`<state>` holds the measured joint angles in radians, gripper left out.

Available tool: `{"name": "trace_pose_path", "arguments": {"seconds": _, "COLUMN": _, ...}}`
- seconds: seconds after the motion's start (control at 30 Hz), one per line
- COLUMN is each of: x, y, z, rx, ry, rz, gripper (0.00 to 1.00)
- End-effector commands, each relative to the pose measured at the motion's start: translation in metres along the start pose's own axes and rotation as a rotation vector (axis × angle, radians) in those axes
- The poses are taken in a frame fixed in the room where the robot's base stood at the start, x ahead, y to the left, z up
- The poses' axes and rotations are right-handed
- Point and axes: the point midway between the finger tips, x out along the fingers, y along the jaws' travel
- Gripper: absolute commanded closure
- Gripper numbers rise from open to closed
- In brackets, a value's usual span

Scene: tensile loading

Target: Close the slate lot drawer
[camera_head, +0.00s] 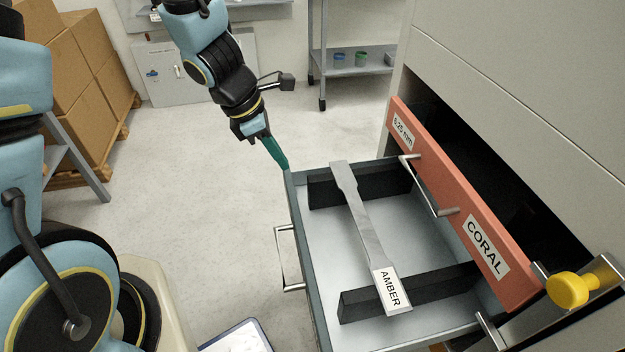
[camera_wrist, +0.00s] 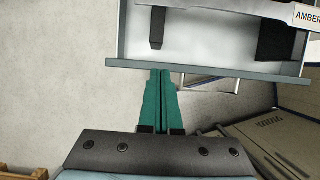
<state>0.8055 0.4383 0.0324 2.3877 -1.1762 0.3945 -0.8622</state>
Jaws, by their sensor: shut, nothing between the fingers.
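The slate drawer (camera_head: 292,205) stands pulled out of the cabinet, its slate-grey front facing left with a metal handle (camera_head: 284,258) on it. Inside it, a metal specimen (camera_head: 362,222) tagged AMBER lies across two black supports. My gripper (camera_head: 280,160) has its teal fingers shut and empty, with the tips by the far end of the drawer front. In the wrist view the fingertips (camera_wrist: 160,72) are at the front's rim (camera_wrist: 210,69), left of the handle (camera_wrist: 212,84); I cannot tell whether they touch. The slate drawer's own label is not visible.
A coral drawer front (camera_head: 455,215) marked CORAL, with its own handle, sits near the cabinet (camera_head: 520,70) behind the open drawer. A yellow knob (camera_head: 568,290) is at lower right. Boxes on a pallet (camera_head: 85,80) and a wheeled shelf (camera_head: 355,70) stand farther off.

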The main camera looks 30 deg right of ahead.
Motion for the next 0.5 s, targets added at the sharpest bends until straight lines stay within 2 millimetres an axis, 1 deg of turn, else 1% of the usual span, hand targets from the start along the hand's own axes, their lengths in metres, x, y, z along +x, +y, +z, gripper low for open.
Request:
{"name": "trace_pose_path", "arguments": {"seconds": 0.3, "x": 0.056, "y": -0.001, "z": -0.002, "rx": 0.001, "ry": 0.001, "rz": -0.002, "gripper": 1.00}}
{"name": "trace_pose_path", "arguments": {"seconds": 0.4, "x": 0.072, "y": -0.001, "z": -0.002, "rx": 0.002, "ry": 0.001, "rz": -0.002, "gripper": 1.00}}
{"name": "trace_pose_path", "arguments": {"seconds": 0.5, "x": 0.084, "y": -0.001, "z": -0.002, "rx": 0.003, "ry": 0.001, "rz": -0.002, "gripper": 1.00}}
